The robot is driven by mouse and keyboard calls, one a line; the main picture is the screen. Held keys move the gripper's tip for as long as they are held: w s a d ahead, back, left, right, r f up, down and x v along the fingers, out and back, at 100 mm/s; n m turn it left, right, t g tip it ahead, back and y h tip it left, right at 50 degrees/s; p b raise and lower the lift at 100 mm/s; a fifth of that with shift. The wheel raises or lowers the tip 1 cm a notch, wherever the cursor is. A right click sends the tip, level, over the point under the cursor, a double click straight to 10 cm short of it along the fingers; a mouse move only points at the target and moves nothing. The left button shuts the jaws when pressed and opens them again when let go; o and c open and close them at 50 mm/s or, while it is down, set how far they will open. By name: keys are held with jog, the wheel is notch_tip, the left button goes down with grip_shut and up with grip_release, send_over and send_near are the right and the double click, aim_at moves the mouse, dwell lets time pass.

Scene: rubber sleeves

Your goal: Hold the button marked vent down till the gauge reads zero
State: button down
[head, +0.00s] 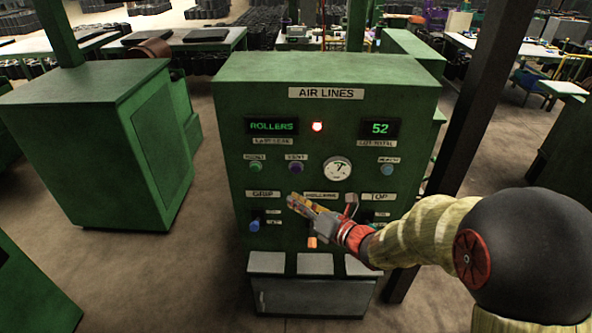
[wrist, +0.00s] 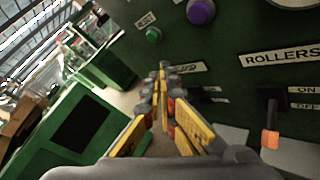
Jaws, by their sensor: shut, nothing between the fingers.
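The green AIR LINES panel (head: 230,110) faces me. The purple button (head: 296,169) sits under a small label that seems to read VENT; it also shows at the top of the wrist view (wrist: 201,11). The round white gauge (head: 337,168) is to its right; its needle is too small to read surely. My gripper (head: 292,200) is shut and empty, with its tips just below the purple button in the head view. In the wrist view the gripper tips (wrist: 163,70) lie below and left of that button, apart from it.
A green button (head: 256,167) is left of the purple one and a blue button (head: 387,170) is at the right. A blue-knobbed lever (head: 254,225) and an orange-tipped lever (head: 312,241) are lower down. A red lamp (head: 317,127) is lit between displays reading ROLLERS and 52.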

aim_at(296, 169)
jog(key=shift+w, duration=0.2)
jog(key=w, duration=0.8)
jog(key=shift+w+d, duration=0.15)
jog(key=shift+w, duration=0.1)
jog(key=shift+w, duration=0.15)
dwell(1.4)
jog(key=shift+w, duration=0.25)
jog(key=shift+w, duration=0.35)
dwell(0.6)
jog(key=shift+s, duration=0.1)
dwell(3.5)
jog(key=shift+s, duration=0.7)
